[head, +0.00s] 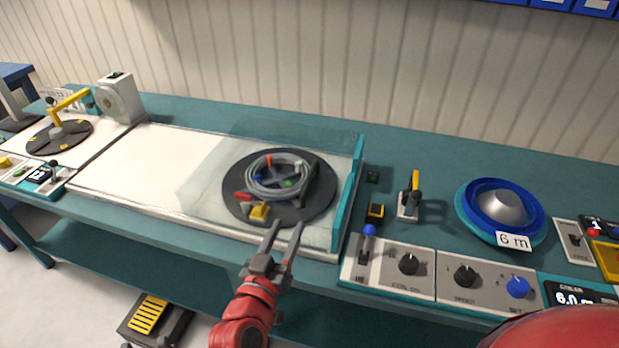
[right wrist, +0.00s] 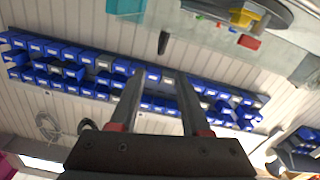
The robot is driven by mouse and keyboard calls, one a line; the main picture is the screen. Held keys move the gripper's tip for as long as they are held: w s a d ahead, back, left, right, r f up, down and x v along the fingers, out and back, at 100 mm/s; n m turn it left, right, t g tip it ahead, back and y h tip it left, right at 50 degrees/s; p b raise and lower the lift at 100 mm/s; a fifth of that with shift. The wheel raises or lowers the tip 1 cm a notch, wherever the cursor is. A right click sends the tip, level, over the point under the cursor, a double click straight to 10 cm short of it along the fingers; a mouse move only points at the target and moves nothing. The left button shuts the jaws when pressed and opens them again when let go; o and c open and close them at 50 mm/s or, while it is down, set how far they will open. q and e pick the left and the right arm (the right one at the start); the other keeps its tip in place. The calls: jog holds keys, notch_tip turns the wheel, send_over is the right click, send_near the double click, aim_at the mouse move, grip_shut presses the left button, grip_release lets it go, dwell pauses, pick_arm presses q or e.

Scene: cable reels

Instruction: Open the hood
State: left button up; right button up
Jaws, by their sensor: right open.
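The clear hood (head: 205,190) stands over a dark round plate (head: 232,203), with a teal side panel (head: 350,190) at its right. It looks lowered. A grey cable coil (head: 252,184) lies on the plate under it. A dark bar (head: 309,186) shows right of the coil; I cannot tell whether it belongs to the hood. My right gripper (head: 285,228) is open and empty at the hood's front side. In the right wrist view, a black handle-like piece (right wrist: 163,42) is beyond the open fingers (right wrist: 160,80), apart from them. My left gripper is out of view.
Right of the hood are a blue-knobbed lever (head: 369,231), a control panel with dials (head: 408,264), a yellow-handled lever (head: 411,195) and a blue reel (head: 470,212). A yellow-armed turntable (head: 68,131) stands left. The white bench top (head: 130,175) is bare.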

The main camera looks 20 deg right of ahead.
aim_at(309, 175)
jog(key=p+x, duration=0.3)
jog(key=x, duration=1.3)
jog(key=shift+p, duration=0.4)
jog(key=shift+w+d, duration=0.3)
jog(key=shift+w, duration=0.15)
grip_shut()
